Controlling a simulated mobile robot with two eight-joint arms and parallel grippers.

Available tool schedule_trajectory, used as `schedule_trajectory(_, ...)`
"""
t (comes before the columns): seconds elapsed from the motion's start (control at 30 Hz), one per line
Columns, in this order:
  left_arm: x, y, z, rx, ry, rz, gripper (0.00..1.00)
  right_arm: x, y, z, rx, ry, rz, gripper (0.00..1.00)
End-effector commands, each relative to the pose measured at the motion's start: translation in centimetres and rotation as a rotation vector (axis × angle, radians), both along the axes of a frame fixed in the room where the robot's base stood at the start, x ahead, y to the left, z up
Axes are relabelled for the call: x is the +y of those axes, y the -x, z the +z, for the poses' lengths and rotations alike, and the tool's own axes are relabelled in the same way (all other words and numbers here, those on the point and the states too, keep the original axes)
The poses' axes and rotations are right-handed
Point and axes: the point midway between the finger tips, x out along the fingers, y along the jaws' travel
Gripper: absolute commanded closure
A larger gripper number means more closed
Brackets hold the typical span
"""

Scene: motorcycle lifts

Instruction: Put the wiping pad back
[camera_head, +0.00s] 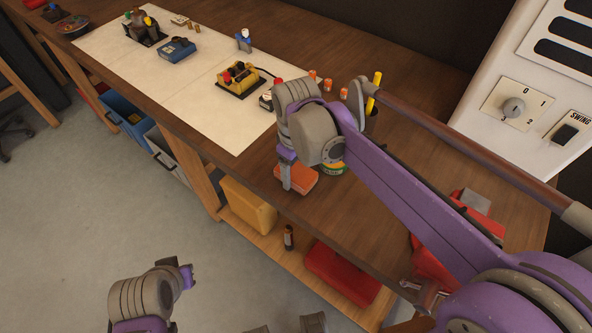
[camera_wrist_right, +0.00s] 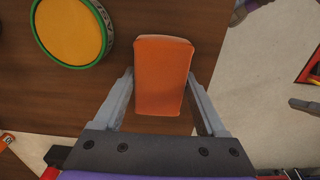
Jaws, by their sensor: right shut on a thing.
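The wiping pad appears as an orange block (camera_wrist_right: 163,75) between the two fingers of my right gripper (camera_wrist_right: 160,82) in the right wrist view. The right gripper is shut on it, with a finger along each side. In the head view the orange pad (camera_head: 302,180) shows beside the right gripper (camera_head: 290,180), over the wooden bench near its front edge. I cannot tell whether it touches the bench top. My left gripper (camera_head: 186,275) hangs over the floor at the lower left, away from the bench; its jaw opening is unclear.
A round tin with a green rim (camera_wrist_right: 72,30) stands close to the pad. A white mat (camera_head: 185,85) holds several parts, including a yellow device (camera_head: 240,80). Orange pieces and a yellow marker (camera_head: 375,82) stand behind my right arm. A white machine (camera_head: 530,90) is at right.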

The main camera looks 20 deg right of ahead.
Motion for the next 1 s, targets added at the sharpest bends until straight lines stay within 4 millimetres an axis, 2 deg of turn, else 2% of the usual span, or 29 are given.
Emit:
schedule_trajectory(0.37,0.0,0.1,-0.3,0.001,0.0,0.0,1.0,0.0,0.0,-0.5,0.0,0.0,0.0,0.78)
schedule_trajectory(0.4,0.0,0.1,-0.3,0.001,0.0,0.0,1.0,0.0,0.0,-0.5,0.0,0.0,0.0,0.23)
schedule_trajectory(0.53,0.0,0.1,-0.2,0.001,0.0,0.0,1.0,0.0,0.0,-0.4,0.0,0.0,0.0,0.0)
schedule_trajectory(0.8,0.0,0.0,0.0,0.0,0.0,0.0,1.0,0.0,0.0,-0.2,0.0,0.0,0.0,0.0)
schedule_trajectory(0.9,0.0,0.0,0.1,-0.001,0.0,0.0,1.0,0.0,0.0,0.7,0.0,0.0,0.0,0.0)
schedule_trajectory(1.0,0.0,-0.1,0.3,-0.002,0.0,0.0,1.0,0.0,0.0,2.4,0.0,0.0,0.0,0.0)
